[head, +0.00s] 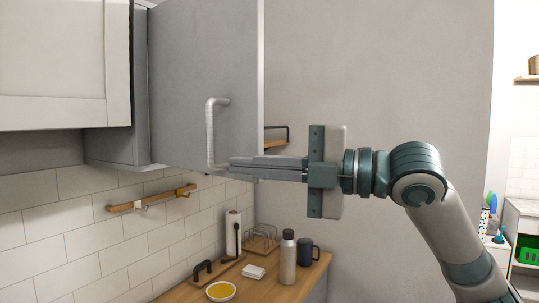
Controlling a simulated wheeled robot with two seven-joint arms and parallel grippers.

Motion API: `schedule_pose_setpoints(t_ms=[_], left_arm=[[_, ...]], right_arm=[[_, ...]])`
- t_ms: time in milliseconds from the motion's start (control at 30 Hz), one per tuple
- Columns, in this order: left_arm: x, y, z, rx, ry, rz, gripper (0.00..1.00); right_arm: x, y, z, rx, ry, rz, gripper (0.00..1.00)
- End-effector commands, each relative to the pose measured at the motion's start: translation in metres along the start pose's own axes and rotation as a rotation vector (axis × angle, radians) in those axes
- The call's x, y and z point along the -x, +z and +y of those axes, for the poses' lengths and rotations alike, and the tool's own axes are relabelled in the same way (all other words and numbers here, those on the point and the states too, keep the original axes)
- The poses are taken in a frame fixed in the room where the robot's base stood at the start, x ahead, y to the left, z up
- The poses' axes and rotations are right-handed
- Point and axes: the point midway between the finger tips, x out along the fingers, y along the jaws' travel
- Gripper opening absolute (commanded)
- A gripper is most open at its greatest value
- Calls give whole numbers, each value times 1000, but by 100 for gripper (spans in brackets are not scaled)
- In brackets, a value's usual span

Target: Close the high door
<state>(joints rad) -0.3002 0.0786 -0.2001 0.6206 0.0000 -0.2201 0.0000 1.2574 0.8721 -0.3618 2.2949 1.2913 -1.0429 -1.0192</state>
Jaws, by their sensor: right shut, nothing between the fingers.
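The high door (185,85) is a grey upper cabinet door that stands open, swung out from its cabinet at the upper left. A pale bar handle (211,135) is fixed upright on the face that I see. My right gripper (233,164) reaches in from the right with its fingers level and shut. The fingertips are at the lower end of the handle, in front of the door's lower right part. I cannot tell whether they touch the handle or the door. My left gripper does not show.
A white upper cabinet (55,60) is at the left. Below, the wooden counter (187,291) holds a steel bottle (288,258), a dark mug (308,250), a paper roll (233,233) and a bowl (221,292). A wooden rail (150,201) is on the tiled wall.

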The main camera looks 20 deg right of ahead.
Motion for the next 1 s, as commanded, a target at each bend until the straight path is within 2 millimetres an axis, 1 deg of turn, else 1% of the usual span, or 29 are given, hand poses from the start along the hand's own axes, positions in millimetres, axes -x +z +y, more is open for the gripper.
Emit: schedule_pose_setpoints(t_ms=[33, 300, 500, 1000], left_arm=[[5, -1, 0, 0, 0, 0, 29], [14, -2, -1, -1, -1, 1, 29], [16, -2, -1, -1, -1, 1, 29], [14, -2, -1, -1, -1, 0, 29]], right_arm=[[4, 8, 2, -5, -2, -7, 0], [11, 29, 1, -3, -1, -5, 0], [14, 33, 0, -1, 1, -3, 0], [16, 36, 0, -1, 1, 0, 0]])
